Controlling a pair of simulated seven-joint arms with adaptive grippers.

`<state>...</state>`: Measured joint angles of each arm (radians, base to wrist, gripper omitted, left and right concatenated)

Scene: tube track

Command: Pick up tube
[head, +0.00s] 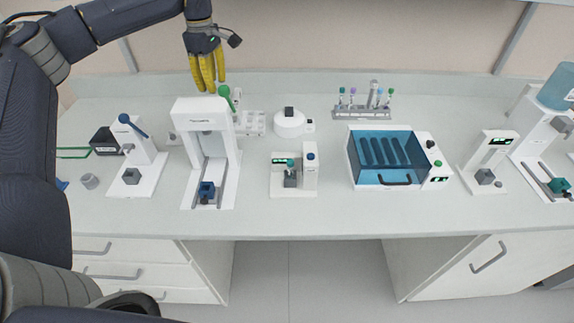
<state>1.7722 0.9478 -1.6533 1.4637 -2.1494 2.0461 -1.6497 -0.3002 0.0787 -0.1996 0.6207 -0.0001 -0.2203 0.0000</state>
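My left gripper (207,75) has yellow fingers and hangs pointing down above the back left of the bench, behind a tall white machine (201,112). Its fingers sit close together at this angle, and I cannot tell whether they are open or shut. A green rounded piece (224,92) shows just below and right of the fingertips; I cannot tell whether it is a tube cap or touches them. Several tubes with coloured caps stand in a grey rack (363,112) at the back, well to the right of the gripper. My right gripper is not in view.
A round white device (289,122), a small device with a screen (294,175) and a blue-lidded box (385,158) stand along the bench. More devices stand at the right. The bench's front strip (330,215) is clear.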

